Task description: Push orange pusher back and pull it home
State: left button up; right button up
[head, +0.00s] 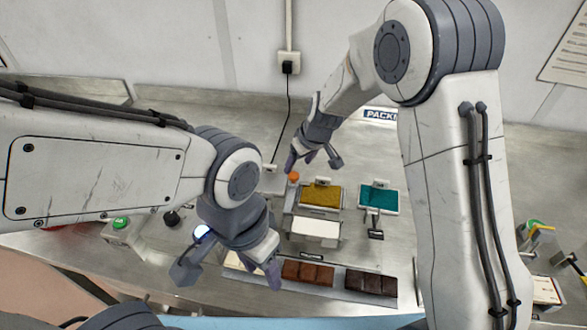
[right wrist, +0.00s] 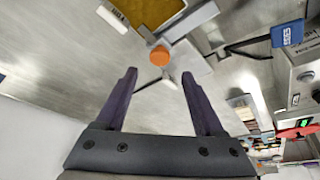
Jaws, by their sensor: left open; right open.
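The orange pusher knob (head: 293,177) stands at the left of the yellow-topped station in the head view. In the right wrist view the orange pusher (right wrist: 160,56) shows as a round orange knob on a thin metal rod, beyond the fingertips. My right gripper (head: 311,160) is open, just behind and above the knob; in the right wrist view its fingers (right wrist: 159,75) are apart with nothing between them. My left gripper (head: 228,277) is open and empty at the front of the bench, left of the brown blocks. It is away from the pusher.
A yellow mould (head: 321,195) and a teal mould (head: 379,197) sit mid-bench. Brown chocolate-like blocks (head: 307,273) and darker ones (head: 371,283) lie along the front. A green button box (head: 121,230) is at left. A cable (head: 287,110) hangs down the back wall.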

aim_at(295, 174)
jog(key=x, duration=0.6)
jog(key=shift+d+p, duration=0.15)
jog(key=shift+p, duration=0.15)
grip_shut()
dwell(1.0)
